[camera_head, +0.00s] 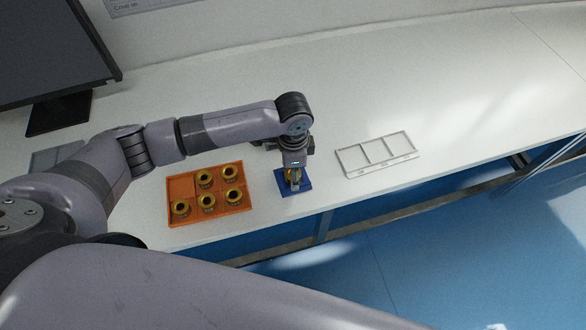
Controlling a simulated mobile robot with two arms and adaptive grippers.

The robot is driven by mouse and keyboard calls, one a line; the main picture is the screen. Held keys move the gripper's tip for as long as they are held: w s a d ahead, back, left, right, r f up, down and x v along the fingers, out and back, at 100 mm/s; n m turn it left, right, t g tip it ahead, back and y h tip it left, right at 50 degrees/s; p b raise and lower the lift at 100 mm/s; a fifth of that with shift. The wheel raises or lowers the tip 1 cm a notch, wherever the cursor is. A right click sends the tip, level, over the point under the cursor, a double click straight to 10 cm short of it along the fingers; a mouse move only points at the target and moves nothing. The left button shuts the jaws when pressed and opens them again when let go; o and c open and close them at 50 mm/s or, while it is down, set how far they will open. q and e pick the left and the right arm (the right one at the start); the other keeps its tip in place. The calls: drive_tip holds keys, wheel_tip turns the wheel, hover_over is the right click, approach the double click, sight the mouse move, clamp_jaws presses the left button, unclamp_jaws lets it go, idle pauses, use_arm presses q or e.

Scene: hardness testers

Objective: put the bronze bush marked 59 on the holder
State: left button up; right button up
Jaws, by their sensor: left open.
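The blue holder (304,187) lies near the front edge of the table. My left gripper (293,183) points down right over it and is open. A bit of bronze (288,174) shows at its fingers, probably a bush at the holder; the fingers hide most of it, and I cannot tell how it sits. Several bronze bushes (207,201) stand in the orange tray (243,208) left of the holder. The tray's back left compartment is empty. The numbers on the bushes are too small to read. My right gripper is not in view.
A white tray (376,154) with three empty compartments lies right of the holder. A dark monitor (50,50) stands at the back left, with a grey flat object (55,155) partly behind my arm. The table's back and right are clear.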

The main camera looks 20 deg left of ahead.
use_arm(q)
drive_tip(key=shift+r, duration=0.15)
wheel_tip(320, 180, up, 12)
drive_tip(key=b, duration=0.1)
idle(0.4)
idle(0.4)
